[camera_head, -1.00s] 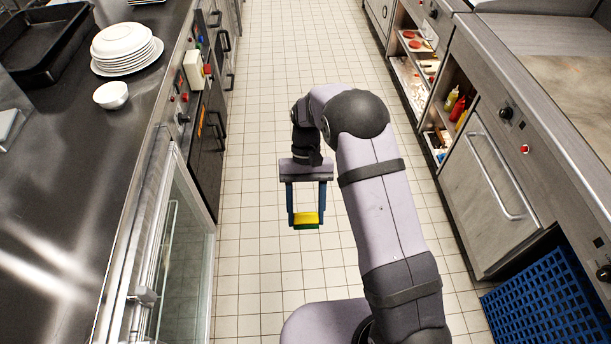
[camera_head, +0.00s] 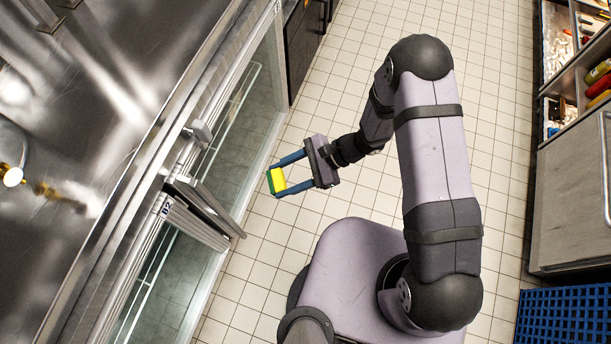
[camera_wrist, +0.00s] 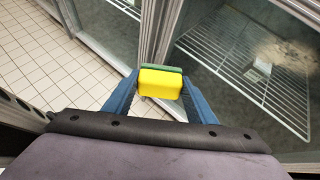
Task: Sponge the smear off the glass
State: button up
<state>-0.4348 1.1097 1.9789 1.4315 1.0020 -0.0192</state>
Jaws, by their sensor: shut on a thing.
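My gripper (camera_head: 286,178) is shut on a yellow sponge (camera_head: 279,178) with a green scouring side. In the head view it points left, with the green side toward the glass-fronted fridge. In the wrist view the sponge (camera_wrist: 160,84) sits between the two blue fingers, its green side facing away from me. Beyond it are glass panes (camera_wrist: 225,45) in metal frames, with wire shelves behind. A pale brownish smear (camera_wrist: 285,55) shows on the right-hand glass. The sponge is apart from the glass in the head view; in the wrist view the gap is hard to judge.
The glass-fronted fridge (camera_head: 240,130) runs under a steel counter (camera_head: 100,90) on the left. A metal handle or frame part marked B2 (camera_head: 205,210) juts out toward the aisle. The tiled floor (camera_head: 330,90) is clear. A blue crate (camera_head: 560,318) stands at the lower right.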

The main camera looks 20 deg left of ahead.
jog(key=w+a+r+m+t+y, duration=0.3)
jog(key=w+a+m+t, duration=0.3)
jog(key=w+a, duration=0.1)
jog(key=shift+w+a+m+y+b, duration=0.3)
jog(key=shift+w+a+y+b, duration=0.15)
jog(key=shift+w, duration=0.45)
jog(key=shift+a, duration=0.1)
jog(key=shift+a+b, duration=0.35)
jog(key=shift+a, duration=2.45)
jog(key=shift+a+b, duration=0.35)
jog(key=shift+a, duration=0.65)
jog(key=shift+w+d+b, duration=0.15)
jog(key=shift+w+b, duration=0.6)
jog(key=shift+w, duration=1.15)
